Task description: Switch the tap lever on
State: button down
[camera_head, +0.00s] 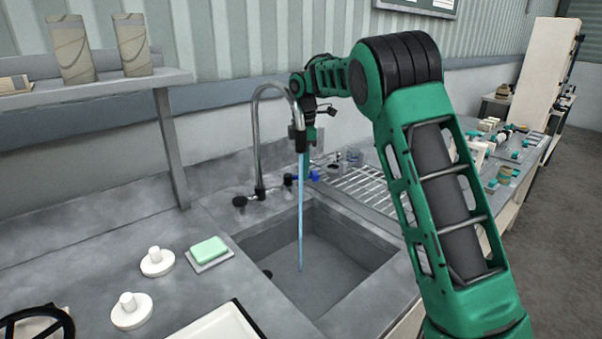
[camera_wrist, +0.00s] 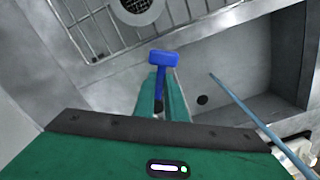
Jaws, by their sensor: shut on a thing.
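The tap (camera_head: 256,135) is a curved grey spout rising behind the sink (camera_head: 325,265). A blue stream of water (camera_head: 301,215) runs from it into the basin; the stream also shows in the wrist view (camera_wrist: 240,103). The blue tap lever (camera_wrist: 164,58) has a wide head and a narrow stem. My gripper (camera_wrist: 162,86) is shut on the lever's stem, with the head showing beyond the fingertips. In the head view, the blue lever (camera_head: 313,175) shows right of the stream, and the spout and stream partly hide my gripper's end.
A wire drying rack (camera_head: 362,187) lies right of the sink. Left of the sink are a green sponge (camera_head: 209,249) on a dish and two white knobbed pieces (camera_head: 131,310).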

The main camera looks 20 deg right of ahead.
jog(key=shift+d, duration=0.15)
dwell(0.3)
jog(key=c, duration=1.8)
grip_release()
notch_tip(320, 180, up, 11)
jog(key=shift+f, duration=0.15)
